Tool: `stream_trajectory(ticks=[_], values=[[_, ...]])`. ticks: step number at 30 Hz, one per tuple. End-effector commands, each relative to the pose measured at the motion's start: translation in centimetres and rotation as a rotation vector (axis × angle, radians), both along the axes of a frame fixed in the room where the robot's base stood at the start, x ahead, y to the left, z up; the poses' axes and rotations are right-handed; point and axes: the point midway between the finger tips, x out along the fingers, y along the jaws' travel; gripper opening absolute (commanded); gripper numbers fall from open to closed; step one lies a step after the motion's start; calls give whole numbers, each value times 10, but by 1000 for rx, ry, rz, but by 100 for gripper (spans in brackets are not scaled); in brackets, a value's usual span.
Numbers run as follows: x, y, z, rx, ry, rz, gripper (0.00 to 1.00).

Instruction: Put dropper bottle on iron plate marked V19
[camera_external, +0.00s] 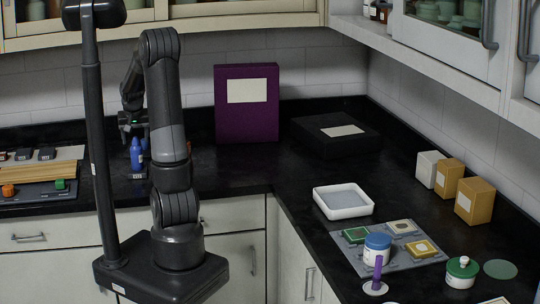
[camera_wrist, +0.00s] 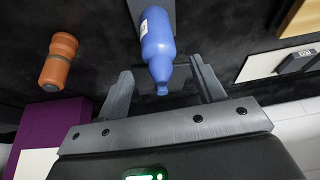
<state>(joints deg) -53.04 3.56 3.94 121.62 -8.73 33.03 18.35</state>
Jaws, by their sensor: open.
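The blue dropper bottle (camera_external: 137,155) stands upright on a small dark labelled plate (camera_external: 138,176) at the left of the back counter. My gripper (camera_external: 131,120) is just above it, pointing down. In the wrist view, the open fingers (camera_wrist: 162,75) are on either side of the blue bottle's (camera_wrist: 158,45) narrow top, with gaps on both sides. Several black plates with pale labels (camera_external: 47,153) lie on a pale board at the far left; one black plate (camera_wrist: 298,60) shows in the wrist view. I cannot read V19 for certain on any label.
An orange bottle (camera_wrist: 58,62) stands near the blue one in the wrist view. A purple box (camera_external: 246,125) and a black box (camera_external: 336,135) stand farther right. A wooden board (camera_external: 40,172) lies at left. A white tray (camera_external: 342,212) is on the right counter.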

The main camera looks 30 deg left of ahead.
Motion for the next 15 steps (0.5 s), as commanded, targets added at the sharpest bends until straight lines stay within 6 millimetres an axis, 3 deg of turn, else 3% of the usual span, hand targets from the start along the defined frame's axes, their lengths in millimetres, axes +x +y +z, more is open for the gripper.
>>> stream_trajectory(ticks=[6, 15], values=[[-11, -11, 39, 3, -3, 0, 62], [-17, -17, 59, 0, 0, 0, 62]])
